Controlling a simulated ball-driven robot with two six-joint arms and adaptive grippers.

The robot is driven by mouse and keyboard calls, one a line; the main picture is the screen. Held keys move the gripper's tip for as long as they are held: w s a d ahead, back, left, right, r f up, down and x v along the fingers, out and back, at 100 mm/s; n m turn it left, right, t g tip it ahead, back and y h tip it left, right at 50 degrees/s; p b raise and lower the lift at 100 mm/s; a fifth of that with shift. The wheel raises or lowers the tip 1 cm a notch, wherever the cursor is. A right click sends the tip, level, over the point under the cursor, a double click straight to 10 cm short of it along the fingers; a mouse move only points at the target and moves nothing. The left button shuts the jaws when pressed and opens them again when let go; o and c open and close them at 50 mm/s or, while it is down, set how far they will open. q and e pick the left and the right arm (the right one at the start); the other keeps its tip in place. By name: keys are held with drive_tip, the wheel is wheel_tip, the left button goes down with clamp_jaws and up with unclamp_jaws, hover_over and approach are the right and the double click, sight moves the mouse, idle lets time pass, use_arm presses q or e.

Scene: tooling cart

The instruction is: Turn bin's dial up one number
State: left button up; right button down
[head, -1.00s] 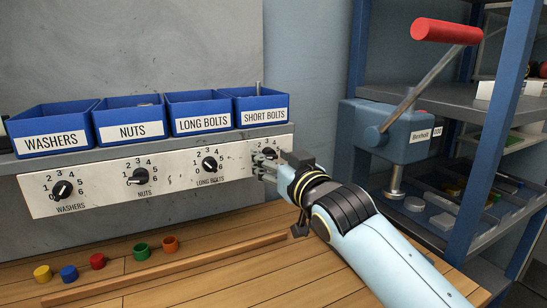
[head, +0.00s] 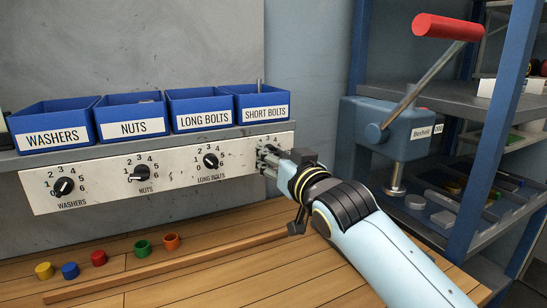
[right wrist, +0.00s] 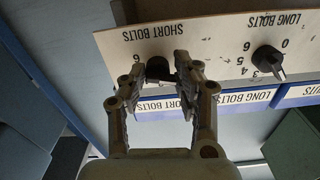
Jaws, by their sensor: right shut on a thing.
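The white dial panel (head: 100,188) runs below the blue bins and carries black dials with numbers around them. The short bolts dial (right wrist: 158,68) is at the panel's right end, below the short bolts bin (head: 262,108). My right gripper (head: 266,158) is at this dial. In the right wrist view, where the labels are upside down, my right gripper (right wrist: 160,65) has a finger on each side of the dial and is shut on it. The fingers hide most of the dial, so its pointer cannot be read. My left gripper is not in view.
The long bolts dial (head: 210,161), nuts dial (head: 139,173) and washers dial (head: 63,186) sit further left. Several coloured rings lie on the wooden bench (head: 200,270) behind a wooden strip (head: 170,268). A blue press (head: 400,130) and shelving stand at right.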

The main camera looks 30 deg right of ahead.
drive_tip(key=shift+m+b, duration=0.7)
drive_tip(key=shift+m, duration=2.7)
drive_tip(key=c, duration=1)
unclamp_jaws()
drive_tip(key=shift+d, duration=0.15)
drive_tip(key=shift+s, duration=0.1)
drive_tip(key=s, duration=1.1)
drive_tip(key=shift+s+a, duration=0.4)
